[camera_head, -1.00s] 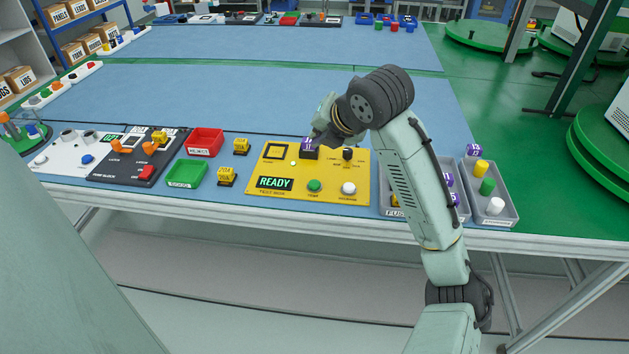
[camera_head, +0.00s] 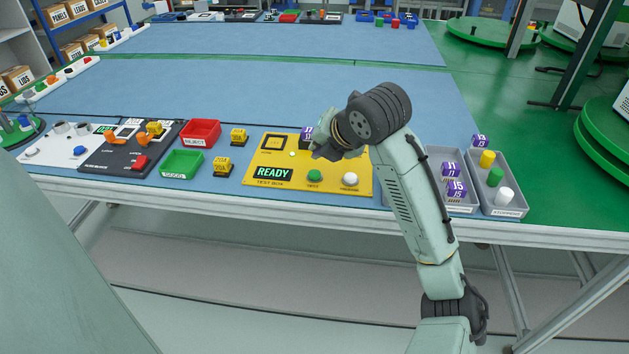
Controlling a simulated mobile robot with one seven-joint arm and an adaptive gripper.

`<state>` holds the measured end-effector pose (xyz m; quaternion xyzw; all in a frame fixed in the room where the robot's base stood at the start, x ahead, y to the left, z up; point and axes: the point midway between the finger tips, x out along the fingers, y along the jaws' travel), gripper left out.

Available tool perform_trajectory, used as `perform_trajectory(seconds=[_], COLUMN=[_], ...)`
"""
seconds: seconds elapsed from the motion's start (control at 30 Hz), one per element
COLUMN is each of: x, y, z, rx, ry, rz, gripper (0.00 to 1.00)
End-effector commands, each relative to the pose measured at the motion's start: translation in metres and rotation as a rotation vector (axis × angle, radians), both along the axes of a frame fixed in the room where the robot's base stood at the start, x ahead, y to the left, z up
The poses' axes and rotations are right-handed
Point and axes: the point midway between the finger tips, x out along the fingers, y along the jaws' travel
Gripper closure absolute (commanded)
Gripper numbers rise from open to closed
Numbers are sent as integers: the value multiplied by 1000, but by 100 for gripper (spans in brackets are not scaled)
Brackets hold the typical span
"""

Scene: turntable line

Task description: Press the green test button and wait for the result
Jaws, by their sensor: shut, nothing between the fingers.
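The green test button (camera_head: 314,176) is at the box's front edge, between the display and a white button (camera_head: 350,179). My gripper (camera_head: 318,153) is shut and empty. In the picture it is just above the green button, over the box; its height above the button is hard to judge. A purple numbered block (camera_head: 306,133) sits in a dark holder at the back of the box, partly hidden by my gripper. My wrist hides the box's back right part.
Left of the box are two yellow blocks (camera_head: 222,165), a red tray (camera_head: 200,132), a green tray (camera_head: 181,164) and a dark panel (camera_head: 115,162). Right are grey bins, one with purple blocks (camera_head: 456,189), one with coloured cylinders (camera_head: 495,177).

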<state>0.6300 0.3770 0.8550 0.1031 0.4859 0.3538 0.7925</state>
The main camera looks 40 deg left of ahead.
Motion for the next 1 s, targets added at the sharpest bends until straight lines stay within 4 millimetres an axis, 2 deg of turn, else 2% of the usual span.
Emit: perform_trajectory(seconds=[0.03, 0.2, 1.0], x=[0, 0, 0], y=[0, 0, 0], z=[-13, -24, -24], rx=[0, 0, 0], ry=[-1, -1, -1], rz=[-1, -1, -1], gripper=[100, 100, 100])
